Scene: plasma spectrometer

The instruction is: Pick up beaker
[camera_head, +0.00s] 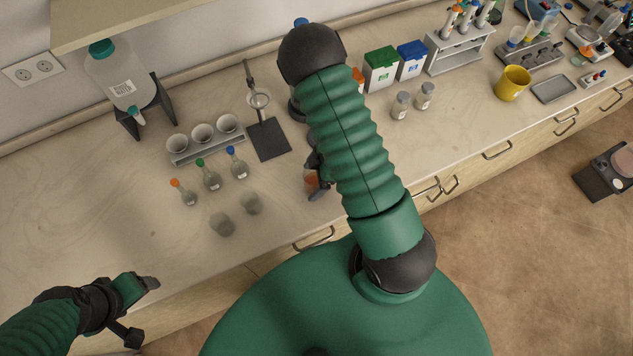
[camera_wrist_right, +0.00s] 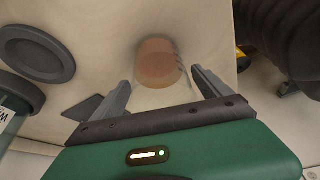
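A beaker with orange-brown contents (camera_wrist_right: 158,62) stands on the bench in the right wrist view. It lies ahead of and between the fingers of my right gripper (camera_wrist_right: 160,82), which are spread wide with a gap on both sides. In the head view, the orange beaker (camera_head: 311,181) shows beside my right gripper (camera_head: 318,176), mostly hidden behind my right arm. Two clear, empty-looking beakers (camera_head: 221,224) (camera_head: 251,204) stand to the left on the bench. My left gripper (camera_head: 145,310) is open and empty near the bench's front edge at lower left.
Small flasks with coloured stoppers (camera_head: 211,181), a rack with white cups (camera_head: 208,145) and a stand with a dark base (camera_head: 268,139) are left of my right arm. Jars (camera_head: 401,106) and a yellow cup (camera_head: 513,83) stand right. The bench's left front is clear.

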